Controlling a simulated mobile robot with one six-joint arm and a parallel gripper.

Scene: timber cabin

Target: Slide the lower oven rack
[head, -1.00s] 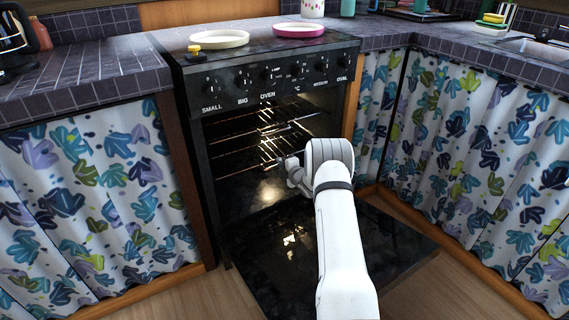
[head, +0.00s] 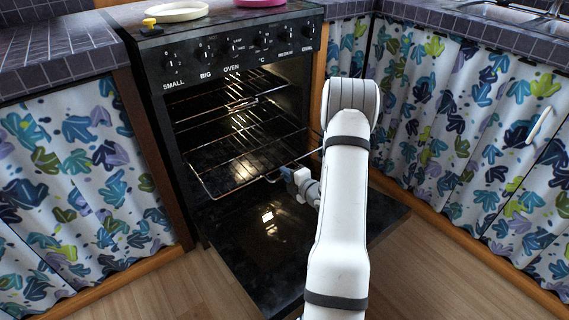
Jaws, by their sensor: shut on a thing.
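The oven (head: 250,40) stands with its black door (head: 235,250) folded down in front of it. The lower oven rack (head: 238,160) is a wire grid that reaches out of the oven cavity over the inner edge of the door. My gripper (head: 286,175) is at the rack's front right part and is shut on its front wire. My white arm hides the right end of the rack. The upper rack (head: 215,112) sits inside the oven, above the lower one.
The door lies low under my arm. Patterned curtains (head: 75,165) flank the oven on both sides, with a tiled counter (head: 60,45) above. A pale plate (head: 176,12) and a yellow item (head: 150,23) sit on the stove top. Wooden floor (head: 430,270) is clear at right.

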